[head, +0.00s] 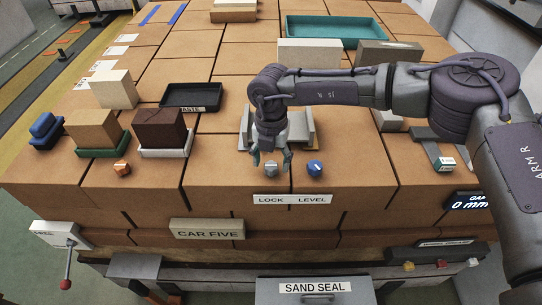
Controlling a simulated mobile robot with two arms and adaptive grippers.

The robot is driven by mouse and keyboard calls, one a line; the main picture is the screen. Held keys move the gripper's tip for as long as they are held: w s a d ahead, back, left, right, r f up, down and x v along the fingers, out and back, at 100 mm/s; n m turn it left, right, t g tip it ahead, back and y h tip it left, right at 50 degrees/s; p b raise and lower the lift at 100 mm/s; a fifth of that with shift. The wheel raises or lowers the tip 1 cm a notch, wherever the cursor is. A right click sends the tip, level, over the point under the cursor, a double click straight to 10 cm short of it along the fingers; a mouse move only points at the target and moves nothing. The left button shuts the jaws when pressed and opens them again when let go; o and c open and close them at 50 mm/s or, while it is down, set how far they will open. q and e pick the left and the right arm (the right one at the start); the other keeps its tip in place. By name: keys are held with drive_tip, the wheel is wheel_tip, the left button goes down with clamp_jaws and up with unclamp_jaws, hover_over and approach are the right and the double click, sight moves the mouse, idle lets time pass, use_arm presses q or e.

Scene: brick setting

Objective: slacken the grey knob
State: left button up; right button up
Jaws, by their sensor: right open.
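The grey knob (271,168) sits on the brick surface near the front middle, above the word LOCK on a white label (291,199). A blue knob (315,168) stands just to its right, above the word LEVEL. My right gripper (271,160) points down at the grey knob with its fingers apart. The fingertips appear to be on either side of the knob's top; whether they touch it I cannot tell. The gripper and wrist hide part of a grey metal fixture behind them. My left gripper is not in view.
An orange knob (122,168) lies to the left. Bricks stand on green and white trays behind it, near a black tray (191,96). A teal tray (333,28) is at the back. A lever with a red end (67,283) is at front left.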

drive_tip(key=shift+f, duration=0.35)
